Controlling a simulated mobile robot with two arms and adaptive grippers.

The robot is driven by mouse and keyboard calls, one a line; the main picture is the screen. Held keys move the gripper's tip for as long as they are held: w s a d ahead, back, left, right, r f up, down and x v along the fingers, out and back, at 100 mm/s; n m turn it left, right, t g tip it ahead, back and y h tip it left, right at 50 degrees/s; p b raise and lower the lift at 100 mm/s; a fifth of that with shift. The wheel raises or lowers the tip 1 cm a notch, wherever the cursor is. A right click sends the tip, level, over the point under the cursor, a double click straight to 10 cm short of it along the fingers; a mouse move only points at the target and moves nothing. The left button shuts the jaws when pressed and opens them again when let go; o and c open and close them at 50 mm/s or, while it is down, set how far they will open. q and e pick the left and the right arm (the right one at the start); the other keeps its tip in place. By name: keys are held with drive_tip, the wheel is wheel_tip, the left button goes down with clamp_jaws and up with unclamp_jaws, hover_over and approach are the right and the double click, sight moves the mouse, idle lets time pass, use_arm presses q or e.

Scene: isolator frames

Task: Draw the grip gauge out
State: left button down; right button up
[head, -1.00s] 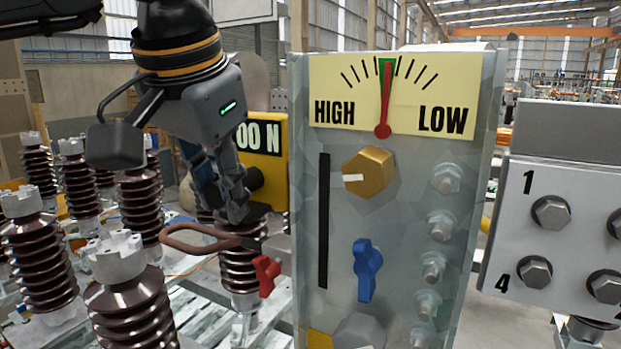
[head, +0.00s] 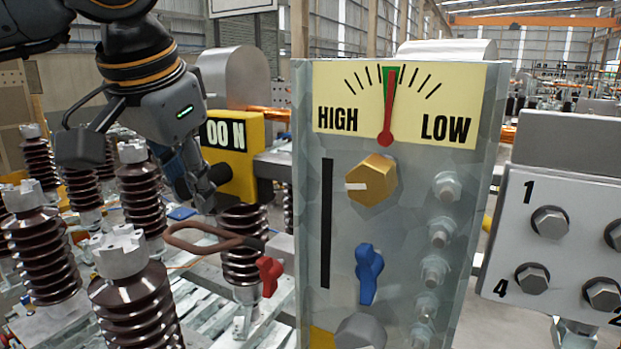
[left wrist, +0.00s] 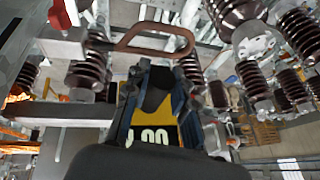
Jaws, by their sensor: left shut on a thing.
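The grip gauge is a yellow box (head: 242,170) with a "00 N" display, left of the grey panel in the head view. My left gripper (head: 203,195) is at its left side, shut on its dark grip, which the fingers mostly hide. In the left wrist view the gauge's yellow face (left wrist: 160,134) shows upside down beyond the dark grip, between the fingers (left wrist: 153,85). The gauge stands apart from the panel's left edge. My right gripper is not in view.
The grey panel (head: 400,220) carries a HIGH/LOW dial, a brass knob (head: 371,181) and a blue handle (head: 368,273). A brown loop handle (head: 205,240) and a red lever (head: 269,275) lie below the gauge. Brown ribbed insulators (head: 140,310) crowd the left. A bolted plate (head: 560,240) stands right.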

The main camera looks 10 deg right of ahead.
use_arm(q)
drive_tip(key=shift+w+a+p, duration=0.55)
drive_tip(key=shift+w+a, duration=0.35)
drive_tip(key=shift+a, duration=0.3)
